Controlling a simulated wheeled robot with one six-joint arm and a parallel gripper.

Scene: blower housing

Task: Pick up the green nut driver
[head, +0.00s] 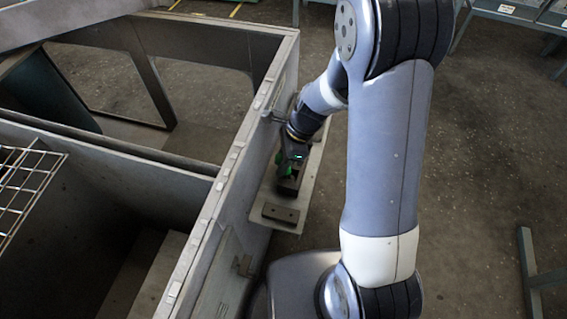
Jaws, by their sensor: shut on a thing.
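The green nut driver (281,160) shows only as small green patches at my gripper, low beside the housing wall. My gripper (289,172) is at the end of my arm, over the narrow grey shelf (305,193) on the outer side of the wall. The gripper is shut on the nut driver. The jaws are dark and small here, and most of the tool is hidden by them. I cannot tell whether the tool touches the shelf.
A dark flat block (281,213) lies at the near end of the shelf. The grey housing wall (232,176) rises just left of my gripper. A wire rack (27,185) is at the far left. Open concrete floor (480,140) lies to the right.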

